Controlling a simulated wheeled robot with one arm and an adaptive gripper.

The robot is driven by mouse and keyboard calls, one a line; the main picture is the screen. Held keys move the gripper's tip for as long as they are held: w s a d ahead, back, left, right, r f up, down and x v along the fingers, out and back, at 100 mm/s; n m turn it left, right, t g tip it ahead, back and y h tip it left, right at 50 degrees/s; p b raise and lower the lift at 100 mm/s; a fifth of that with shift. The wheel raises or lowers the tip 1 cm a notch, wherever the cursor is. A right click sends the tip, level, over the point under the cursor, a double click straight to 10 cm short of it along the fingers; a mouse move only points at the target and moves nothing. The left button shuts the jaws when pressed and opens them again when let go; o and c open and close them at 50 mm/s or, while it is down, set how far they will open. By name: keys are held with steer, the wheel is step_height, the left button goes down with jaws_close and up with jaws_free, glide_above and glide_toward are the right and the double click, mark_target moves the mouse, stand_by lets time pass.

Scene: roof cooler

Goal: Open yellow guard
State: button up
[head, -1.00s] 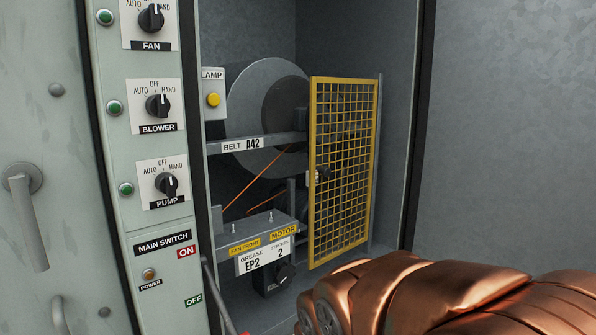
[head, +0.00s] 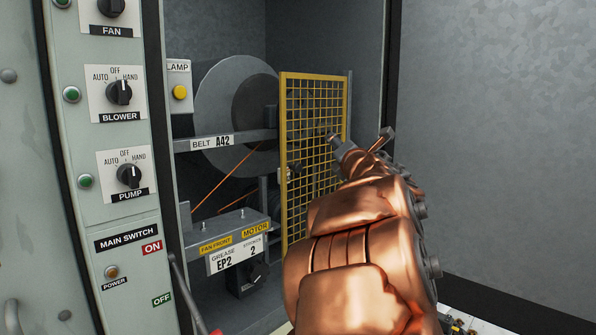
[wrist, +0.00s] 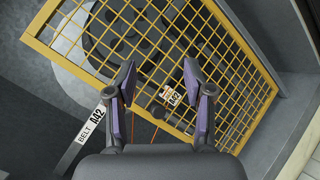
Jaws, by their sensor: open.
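The yellow guard (head: 309,125) is a mesh panel in a yellow frame. It stands ajar at an angle to the cabinet, with its right edge by a grey post (head: 348,110). The belt and the large wheel show to its left. My gripper (head: 358,140) is in front of the guard's right part, its fingers apart and empty. In the wrist view the guard (wrist: 205,55) fills the upper middle, and my open gripper (wrist: 160,82) points at its mesh. Whether the fingertips touch the mesh I cannot tell. My arm hides the guard's lower right.
The switch panel (head: 110,150) with several knobs is at left. The wheel (head: 215,105), the belt bar (head: 215,141) and the grease label box (head: 235,258) lie inside the cabinet. A red-tipped lever (head: 190,295) is at the lower left. The right wall is bare.

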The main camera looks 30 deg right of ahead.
mark_target(299, 168)
steer(key=w+a+f+n+y, duration=0.2)
steer(key=a+f+n+y, duration=0.3)
steer(key=n+y, duration=0.95)
steer(key=shift+w+a+f+n+h+p, duration=0.15)
steer(key=shift+w+f+n+h+p, duration=0.25)
steer(key=shift+w, duration=0.9)
steer(key=shift+w+a+f+n+h+p, duration=0.15)
steer(key=shift+w+n+h, duration=0.3)
steer(key=shift+w, duration=0.85)
steer(key=shift+w+a+f+n+h+p, duration=0.2)
steer(key=shift+w+h, duration=0.4)
steer(key=shift+w, duration=0.7)
jaws_close()
